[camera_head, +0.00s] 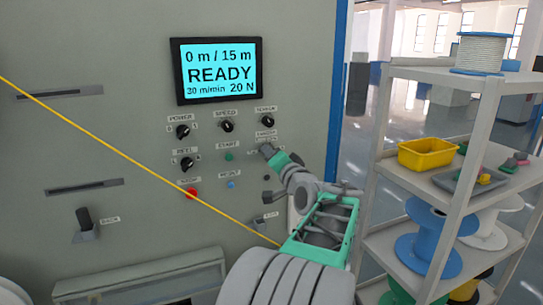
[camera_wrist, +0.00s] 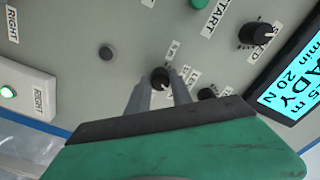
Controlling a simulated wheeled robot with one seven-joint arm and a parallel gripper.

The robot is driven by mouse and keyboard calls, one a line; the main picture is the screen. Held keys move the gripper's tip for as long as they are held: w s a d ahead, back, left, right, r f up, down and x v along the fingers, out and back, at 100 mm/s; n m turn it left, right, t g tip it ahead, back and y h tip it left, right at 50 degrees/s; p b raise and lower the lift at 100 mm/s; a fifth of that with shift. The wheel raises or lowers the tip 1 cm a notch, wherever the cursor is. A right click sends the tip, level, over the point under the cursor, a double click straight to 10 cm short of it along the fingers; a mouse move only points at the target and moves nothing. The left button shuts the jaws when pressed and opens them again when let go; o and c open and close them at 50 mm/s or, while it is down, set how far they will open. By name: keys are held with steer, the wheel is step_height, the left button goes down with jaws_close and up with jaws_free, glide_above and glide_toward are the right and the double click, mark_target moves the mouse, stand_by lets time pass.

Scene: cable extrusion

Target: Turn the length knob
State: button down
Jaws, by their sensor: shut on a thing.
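The length knob (camera_wrist: 160,74) is a small black round knob on the grey panel, between my two fingertips in the wrist view. A partly covered label beginning "LE" is beside it. My gripper (camera_wrist: 160,84) is shut on this knob, one finger on each side. In the head view my gripper (camera_head: 267,151) reaches the panel below the tension knob (camera_head: 266,121) and hides the length knob. The display (camera_head: 219,71) reads "0 m / 15 m", "READY", "30 m/min" and "20 N".
The speed knob (camera_head: 227,126), power knob (camera_head: 183,131), reel knob (camera_head: 187,163), green start button (camera_head: 229,156), blue button (camera_head: 231,185) and red button (camera_head: 191,193) are nearby. A yellow cable (camera_head: 110,146) crosses before the panel. A shelf rack (camera_head: 455,185) stands right.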

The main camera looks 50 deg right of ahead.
steer(key=shift+m, duration=0.6)
steer(key=c, duration=1.1)
jaws_free()
steer(key=shift+c, duration=0.2)
steer(key=b+v, duration=0.1)
steer(key=v, duration=0.6)
steer(key=shift+s+a+b, duration=0.15)
steer(key=shift+s+b, duration=0.2)
steer(key=shift+b, duration=0.05)
